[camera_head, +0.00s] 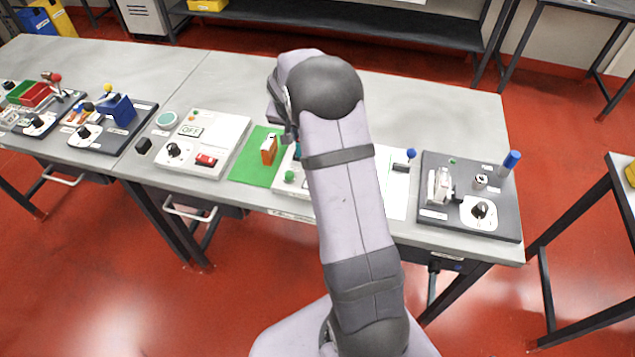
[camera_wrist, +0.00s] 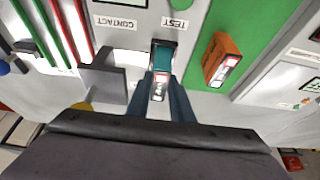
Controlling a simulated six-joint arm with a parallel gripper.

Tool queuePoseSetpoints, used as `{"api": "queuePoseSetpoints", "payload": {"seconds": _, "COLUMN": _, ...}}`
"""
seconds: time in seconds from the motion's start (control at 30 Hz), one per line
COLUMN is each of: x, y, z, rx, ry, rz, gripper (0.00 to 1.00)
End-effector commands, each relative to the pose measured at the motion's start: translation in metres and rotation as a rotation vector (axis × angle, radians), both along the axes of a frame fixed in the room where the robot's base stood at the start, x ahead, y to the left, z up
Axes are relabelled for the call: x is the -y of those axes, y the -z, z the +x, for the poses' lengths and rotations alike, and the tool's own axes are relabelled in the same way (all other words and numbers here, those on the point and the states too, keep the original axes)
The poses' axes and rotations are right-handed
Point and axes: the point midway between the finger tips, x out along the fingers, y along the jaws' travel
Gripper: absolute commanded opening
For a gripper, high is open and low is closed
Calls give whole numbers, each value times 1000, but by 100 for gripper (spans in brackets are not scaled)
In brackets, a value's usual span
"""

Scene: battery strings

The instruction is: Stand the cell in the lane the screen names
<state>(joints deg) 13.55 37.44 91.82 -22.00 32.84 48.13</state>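A teal cell (camera_wrist: 161,84) with a white and red label is between the fingertips of my gripper (camera_wrist: 162,98) in the wrist view. The fingers look closed on its sides. The cell is at a dark slot (camera_wrist: 164,45) beside the TEST label; I cannot tell how deep it sits. Red and green lane strips (camera_wrist: 72,28) show at the upper left of the wrist view.
A grey block (camera_wrist: 103,83) stands left of the gripper, near the CONTACT label. A white panel with a dial and red switch (camera_head: 202,142) is left of the mat. A dark board with a dial (camera_head: 470,195) is at the right end of the bench (camera_head: 440,105).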

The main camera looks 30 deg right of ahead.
Motion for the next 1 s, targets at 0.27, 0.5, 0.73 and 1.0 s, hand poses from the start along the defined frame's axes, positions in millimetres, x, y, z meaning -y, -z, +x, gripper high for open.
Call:
{"api": "queuePoseSetpoints", "payload": {"seconds": 0.27, "x": 0, "y": -8, "z": 1, "rx": 3, "ry": 0, "rz": -1, "gripper": 0}}
{"api": "queuePoseSetpoints", "payload": {"seconds": 0.5, "x": 0, "y": -21, "z": 1, "rx": 4, "ry": 0, "rz": -1, "gripper": 0}}
{"api": "queuePoseSetpoints", "payload": {"seconds": 0.73, "x": 0, "y": -33, "z": 1, "rx": 2, "ry": 1, "rz": 0, "gripper": 0}}
{"api": "queuePoseSetpoints", "payload": {"seconds": 1.0, "x": 0, "y": -47, "z": 1, "rx": 2, "ry": 0, "rz": -1, "gripper": 0}}
